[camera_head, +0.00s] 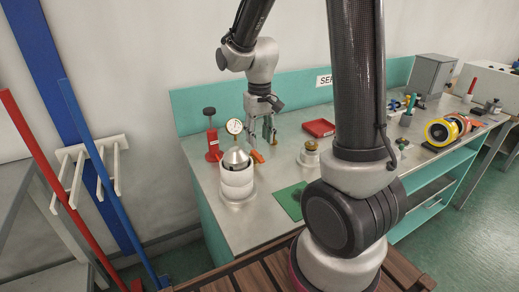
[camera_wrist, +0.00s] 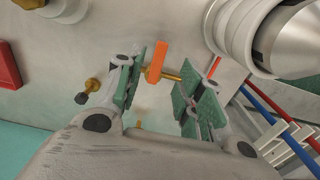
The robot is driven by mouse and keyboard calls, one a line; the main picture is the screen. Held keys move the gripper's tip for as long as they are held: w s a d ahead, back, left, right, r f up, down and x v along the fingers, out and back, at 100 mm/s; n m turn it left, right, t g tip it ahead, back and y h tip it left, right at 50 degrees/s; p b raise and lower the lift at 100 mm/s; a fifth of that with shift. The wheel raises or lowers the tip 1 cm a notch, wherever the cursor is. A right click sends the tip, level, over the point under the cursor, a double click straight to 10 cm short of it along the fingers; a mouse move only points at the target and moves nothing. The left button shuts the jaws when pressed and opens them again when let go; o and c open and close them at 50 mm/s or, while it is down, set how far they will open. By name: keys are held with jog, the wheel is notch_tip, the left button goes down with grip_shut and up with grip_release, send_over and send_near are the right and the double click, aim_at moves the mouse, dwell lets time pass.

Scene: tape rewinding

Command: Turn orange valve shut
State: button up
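The orange valve handle (camera_wrist: 157,62) is a flat upright bar on a brass stem (camera_wrist: 171,77) in the wrist view. In the head view the orange valve (camera_head: 257,157) shows small beside the white vessel. My gripper (camera_wrist: 160,88) is open, with green-padded fingers on either side of the handle. The handle lies closer to the left finger; I cannot tell whether it touches the pad. In the head view my gripper (camera_head: 268,128) hangs just above the valve, pointing down. The valve's body is partly hidden.
The white vessel with a metal cone (camera_head: 237,182) and a pressure gauge (camera_head: 234,126) stands close to my gripper. A red bottle-like item (camera_head: 212,147) is behind it. A red tray (camera_head: 319,128), a brass-topped pot (camera_head: 309,155) and a green mat (camera_head: 289,202) are on the bench.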

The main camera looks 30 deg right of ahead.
notch_tip(320, 180, up, 6)
jog(key=shift+f, duration=0.2)
dwell(0.4)
jog(key=s+d+r+t, duration=0.1)
jog(key=s+r, duration=0.3)
jog(key=s, duration=0.5)
jog(key=s+d+r+t, duration=0.2)
jog(key=s+r, duration=0.3)
jog(key=s, duration=0.5)
jog(key=shift+r+t, duration=0.25)
jog(key=shift+t, duration=0.35)
